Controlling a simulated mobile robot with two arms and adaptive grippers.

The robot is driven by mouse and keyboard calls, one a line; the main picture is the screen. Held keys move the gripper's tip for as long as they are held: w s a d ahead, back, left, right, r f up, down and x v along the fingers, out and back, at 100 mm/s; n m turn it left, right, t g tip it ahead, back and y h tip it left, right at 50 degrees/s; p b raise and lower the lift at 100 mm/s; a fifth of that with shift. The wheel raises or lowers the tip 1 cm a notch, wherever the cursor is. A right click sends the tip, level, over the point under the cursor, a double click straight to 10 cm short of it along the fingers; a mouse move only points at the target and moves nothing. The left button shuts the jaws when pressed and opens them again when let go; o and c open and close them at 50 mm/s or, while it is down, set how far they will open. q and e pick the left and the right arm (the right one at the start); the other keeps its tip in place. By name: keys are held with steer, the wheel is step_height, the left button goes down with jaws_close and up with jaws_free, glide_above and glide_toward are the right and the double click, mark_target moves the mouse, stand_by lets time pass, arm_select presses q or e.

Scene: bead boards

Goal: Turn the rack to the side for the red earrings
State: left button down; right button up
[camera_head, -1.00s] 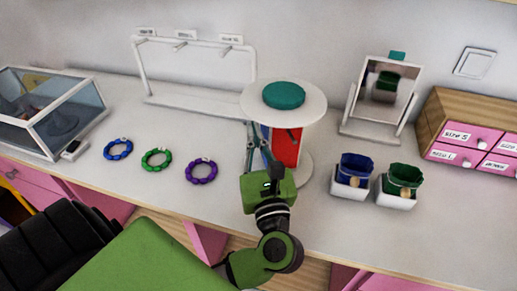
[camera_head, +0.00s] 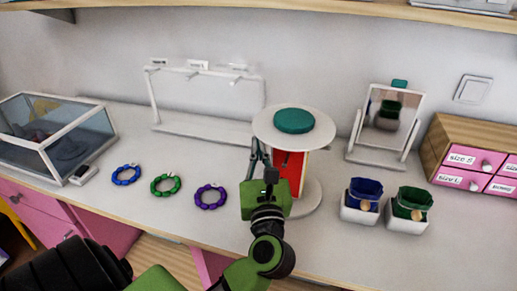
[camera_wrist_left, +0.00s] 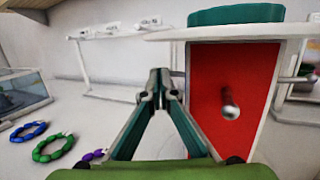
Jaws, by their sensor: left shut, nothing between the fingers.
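The rack (camera_head: 258,124) is a round white top with a teal cushion (camera_head: 294,120) on it, over an upright body on a round base. A red panel (camera_head: 290,171) of the body faces the front; it also shows in the left wrist view (camera_wrist_left: 213,85) with a metal peg (camera_wrist_left: 230,108) sticking out. No earrings can be made out on it. My left gripper (camera_head: 258,150) is shut and empty, just left of the red panel and below the top's rim. In the left wrist view its fingertips (camera_wrist_left: 158,82) meet left of the panel. My right gripper is not in view.
Blue (camera_head: 126,175), green (camera_head: 165,185) and purple (camera_head: 210,197) bracelets lie left of the rack. A white bar stand (camera_head: 205,128) is behind. A mirror (camera_head: 390,120), two white boxes (camera_head: 406,224) and pink drawers (camera_head: 462,180) are right. A glass case (camera_head: 55,135) is far left.

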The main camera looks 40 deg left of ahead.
arm_select(q)
steer(key=v, duration=1.2)
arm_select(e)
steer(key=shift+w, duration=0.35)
